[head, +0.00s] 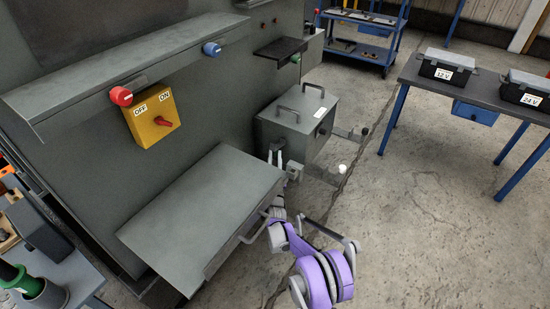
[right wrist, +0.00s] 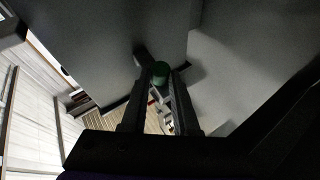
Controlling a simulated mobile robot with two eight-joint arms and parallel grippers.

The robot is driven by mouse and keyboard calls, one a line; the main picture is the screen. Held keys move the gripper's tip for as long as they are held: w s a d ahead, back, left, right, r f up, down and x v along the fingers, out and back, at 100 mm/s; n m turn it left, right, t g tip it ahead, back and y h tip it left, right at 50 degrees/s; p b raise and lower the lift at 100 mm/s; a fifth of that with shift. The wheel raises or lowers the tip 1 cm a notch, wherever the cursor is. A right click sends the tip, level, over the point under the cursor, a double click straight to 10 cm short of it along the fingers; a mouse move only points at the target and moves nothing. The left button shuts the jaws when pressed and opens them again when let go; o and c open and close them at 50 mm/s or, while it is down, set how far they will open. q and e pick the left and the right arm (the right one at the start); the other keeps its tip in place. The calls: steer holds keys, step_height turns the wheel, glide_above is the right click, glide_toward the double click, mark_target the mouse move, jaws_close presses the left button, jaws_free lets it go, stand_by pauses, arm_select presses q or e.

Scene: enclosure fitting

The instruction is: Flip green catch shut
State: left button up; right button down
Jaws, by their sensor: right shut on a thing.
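The green catch's knob (right wrist: 161,70) shows in the right wrist view as a short dark green cylinder between the fingertips. My right gripper (right wrist: 160,82) is shut on it, one finger on each side. In the head view my right gripper (head: 276,156) is at the near left side of a grey box (head: 292,128) with a lid and two bar handles. The fingers and box edge hide the green knob there, and I cannot tell the catch's angle. My left gripper is not in view.
Rods with a black knob (head: 365,131) and a white knob (head: 342,168) stick out right of the box. A grey cabinet (head: 205,210) with a handle stands close left of my right arm. A yellow switch box (head: 152,118) is on the panel.

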steer(key=shift+s+a+r+m+g+p, duration=0.1)
steer(key=shift+s+r+m+g+p, duration=0.05)
steer(key=shift+r+m+g+p, duration=0.3)
steer(key=shift+f, duration=0.1)
steer(key=c, duration=0.7)
jaws_free()
steer(key=p+v, duration=0.1)
steer(key=v, duration=0.9)
steer(key=shift+s+p, duration=0.4)
